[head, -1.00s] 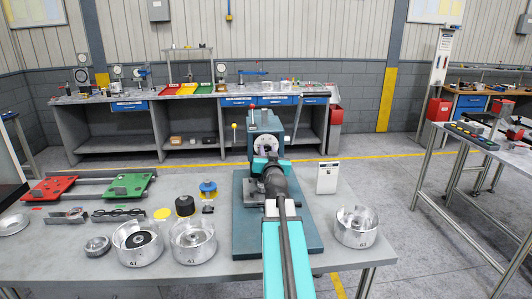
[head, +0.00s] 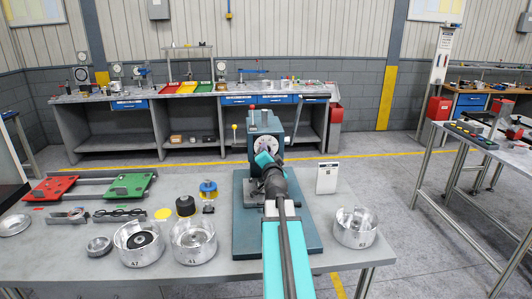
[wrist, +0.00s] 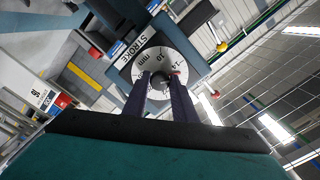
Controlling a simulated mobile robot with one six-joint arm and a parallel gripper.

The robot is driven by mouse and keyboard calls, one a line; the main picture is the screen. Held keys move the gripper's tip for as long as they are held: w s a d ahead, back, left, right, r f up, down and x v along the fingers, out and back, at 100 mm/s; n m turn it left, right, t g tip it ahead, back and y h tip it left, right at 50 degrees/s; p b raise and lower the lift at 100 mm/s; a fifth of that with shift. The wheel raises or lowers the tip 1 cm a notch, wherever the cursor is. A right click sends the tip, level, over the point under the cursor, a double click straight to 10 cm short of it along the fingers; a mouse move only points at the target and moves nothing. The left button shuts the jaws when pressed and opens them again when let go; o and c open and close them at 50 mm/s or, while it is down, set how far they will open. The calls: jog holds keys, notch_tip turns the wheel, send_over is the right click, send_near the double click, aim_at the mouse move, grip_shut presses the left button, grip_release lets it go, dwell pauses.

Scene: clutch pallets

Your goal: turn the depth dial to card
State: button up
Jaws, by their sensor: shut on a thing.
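The depth dial is a round white face (wrist: 163,62) with numbers such as 10 and 14, "mm" and the word STROKE beside it, on the front of a teal machine (head: 263,123). In the wrist view my gripper (wrist: 161,86) is shut on the dial's dark centre knob (wrist: 160,84), one finger on each side. A small red mark shows near the knob. In the head view my gripper (head: 266,160) is at the dial (head: 267,143) and covers its lower part. The white card (head: 327,177) stands upright to the right of the machine; its text is too small to read.
The machine's teal base plate (head: 312,232) lies under my arm. Silver drums stand left (head: 139,254) and right (head: 355,238) of it. Red (head: 50,188) and green (head: 128,185) plates lie at the left. A lever with a yellow knob (head: 234,127) stands left of the machine.

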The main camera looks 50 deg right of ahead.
jog(key=shift+w+r, duration=0.1)
jog(key=shift+r, duration=0.05)
dwell(0.3)
jog(key=o, duration=1)
jog(key=shift+w, duration=0.1)
jog(key=shift+o, duration=0.2)
jog(key=shift+f, duration=0.2)
